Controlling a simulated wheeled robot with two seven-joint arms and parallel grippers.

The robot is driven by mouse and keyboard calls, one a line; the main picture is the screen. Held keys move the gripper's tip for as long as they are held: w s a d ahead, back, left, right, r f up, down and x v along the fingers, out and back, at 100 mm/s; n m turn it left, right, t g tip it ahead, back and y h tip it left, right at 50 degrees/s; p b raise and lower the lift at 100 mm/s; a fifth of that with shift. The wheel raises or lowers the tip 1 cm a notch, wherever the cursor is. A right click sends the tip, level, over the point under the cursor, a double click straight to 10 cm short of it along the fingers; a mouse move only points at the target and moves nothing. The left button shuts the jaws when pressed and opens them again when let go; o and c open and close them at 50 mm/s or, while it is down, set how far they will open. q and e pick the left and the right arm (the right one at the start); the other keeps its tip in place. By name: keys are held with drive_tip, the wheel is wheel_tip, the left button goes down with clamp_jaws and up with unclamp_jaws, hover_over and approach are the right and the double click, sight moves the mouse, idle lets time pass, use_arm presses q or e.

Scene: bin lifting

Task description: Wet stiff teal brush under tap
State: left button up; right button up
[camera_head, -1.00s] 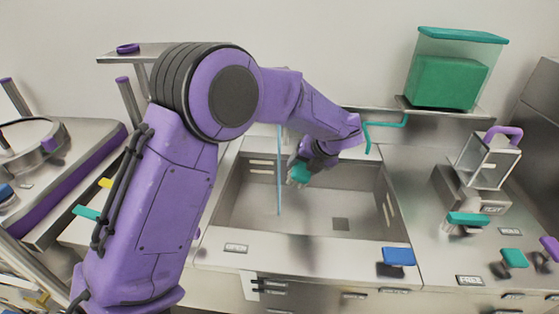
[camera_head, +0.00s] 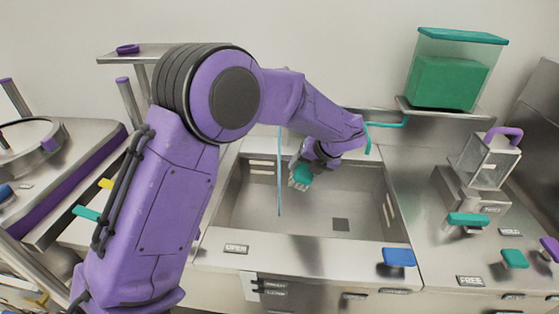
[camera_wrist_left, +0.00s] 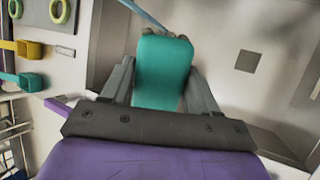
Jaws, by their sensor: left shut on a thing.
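My left gripper (camera_head: 303,172) is over the sink basin (camera_head: 340,205), shut on the teal brush (camera_head: 301,177). In the left wrist view the brush's teal block (camera_wrist_left: 163,72) sits between the two grey fingers; its bristles are mostly hidden. A thin blue water stream (camera_head: 279,170) falls into the basin just left of the brush in the head view. In the left wrist view the stream (camera_wrist_left: 143,13) reaches the brush's far end; I cannot tell whether it touches. The teal tap pipe (camera_head: 390,125) shows at the back, partly behind my arm. My right gripper is not in view.
A lidded green container (camera_head: 450,75) stands on the back shelf. The basin's right side is clear.

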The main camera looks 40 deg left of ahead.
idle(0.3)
use_arm(q)
drive_tip(key=d+r+p, duration=0.2)
drive_tip(key=d+r, duration=0.2)
drive_tip(key=d, duration=0.1)
drive_tip(key=shift+p, duration=0.35)
